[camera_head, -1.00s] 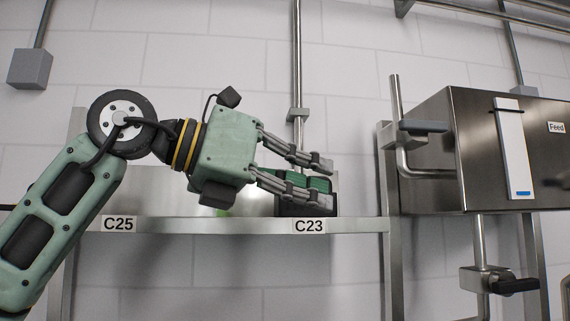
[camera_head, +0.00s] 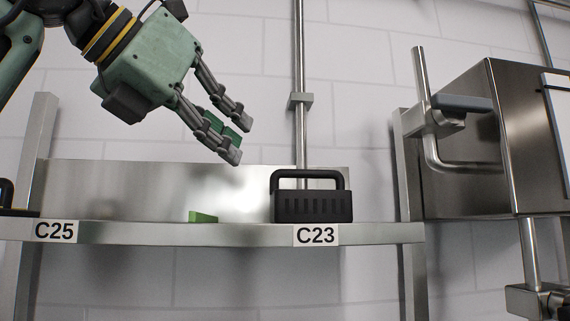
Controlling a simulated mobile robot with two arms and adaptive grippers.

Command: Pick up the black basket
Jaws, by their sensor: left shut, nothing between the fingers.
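The black basket (camera_head: 312,207) stands upright on the metal shelf above the label C23. It has slotted sides and a raised handle (camera_head: 308,174), and nothing covers it. My left gripper (camera_head: 238,142) is up and left of the basket, apart from it, with its fingers pointing down to the right. It is shut and holds nothing; some green shows at its fingers. My right gripper is not in view.
The metal shelf (camera_head: 190,236) has a small green piece (camera_head: 203,217) left of the basket. A black object (camera_head: 14,205) is cut off at the left edge by label C25. A steel machine (camera_head: 480,150) with pipes stands right of the shelf.

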